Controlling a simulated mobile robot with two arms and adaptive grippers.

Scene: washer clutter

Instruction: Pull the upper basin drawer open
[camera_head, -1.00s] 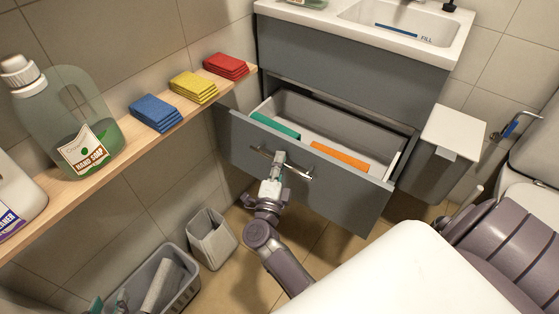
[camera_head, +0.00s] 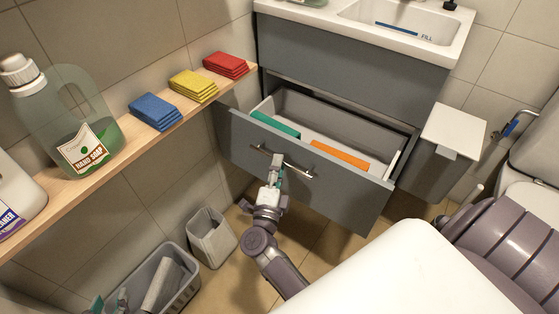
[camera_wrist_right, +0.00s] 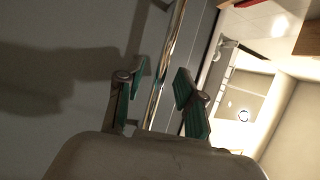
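Under the white basin (camera_head: 405,30), a grey front panel (camera_head: 350,57) sits flush, with no handle visible. The grey drawer (camera_head: 330,190) below it stands well open, showing a teal item (camera_head: 275,123) and an orange item (camera_head: 340,155) inside. Whether another drawer lies below is hidden. My right gripper (camera_head: 277,164) is at the drawer's metal handle (camera_head: 298,168). In the right wrist view its teal-padded fingers (camera_wrist_right: 160,78) are apart on either side of the handle bar (camera_wrist_right: 165,65), with gaps. My left gripper (camera_head: 108,302) appears only partly at the bottom left, fingers apart.
A wooden shelf (camera_head: 100,184) on the left holds a soap bottle (camera_head: 65,115) and blue, yellow and red sponge stacks. A small grey bin (camera_head: 212,238) and a basket (camera_head: 185,288) stand below. A white-lidded bin (camera_head: 452,130) stands right of the cabinet.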

